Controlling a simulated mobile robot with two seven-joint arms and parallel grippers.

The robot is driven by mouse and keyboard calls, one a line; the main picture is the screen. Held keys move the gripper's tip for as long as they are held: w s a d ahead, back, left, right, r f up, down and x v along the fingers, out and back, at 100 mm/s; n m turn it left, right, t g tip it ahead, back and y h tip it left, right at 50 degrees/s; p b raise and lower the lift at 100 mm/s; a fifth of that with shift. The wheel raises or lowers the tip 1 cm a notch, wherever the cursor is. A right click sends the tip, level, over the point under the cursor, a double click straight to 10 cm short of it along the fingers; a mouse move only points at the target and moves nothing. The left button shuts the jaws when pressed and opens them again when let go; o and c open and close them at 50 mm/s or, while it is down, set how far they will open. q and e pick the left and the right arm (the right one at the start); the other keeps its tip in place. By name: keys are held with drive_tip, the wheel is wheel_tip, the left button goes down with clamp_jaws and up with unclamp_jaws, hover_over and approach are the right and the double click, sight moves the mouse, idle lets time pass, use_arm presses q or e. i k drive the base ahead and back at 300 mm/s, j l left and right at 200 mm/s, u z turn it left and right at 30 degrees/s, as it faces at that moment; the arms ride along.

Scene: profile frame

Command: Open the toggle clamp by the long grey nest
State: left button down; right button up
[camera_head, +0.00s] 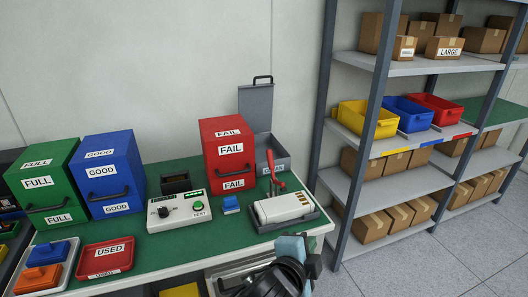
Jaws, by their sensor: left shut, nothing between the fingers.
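The long grey nest (316,221) lies at the right end of the green-topped bench and holds a long white part (286,207). The toggle clamp (271,165) stands at the nest's back left side, with its red handle pointing up. More red of the clamp shows lower down beside the white part. My left gripper (292,249) is at the bottom middle, in front of the bench edge and nearer to me than the nest. It is shut and empty, apart from the clamp. Its fingertips are hard to make out. My right gripper is not in view.
A white tester (179,212) and a small blue block (230,204) stand left of the nest. A red FAIL box (229,152) and an open grey bin (272,150) stand behind. A shelf rack upright (353,165) rises close to the right. Floor is clear at lower right.

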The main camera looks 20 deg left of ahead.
sight(269, 152)
drive_tip(key=i+j, duration=0.9)
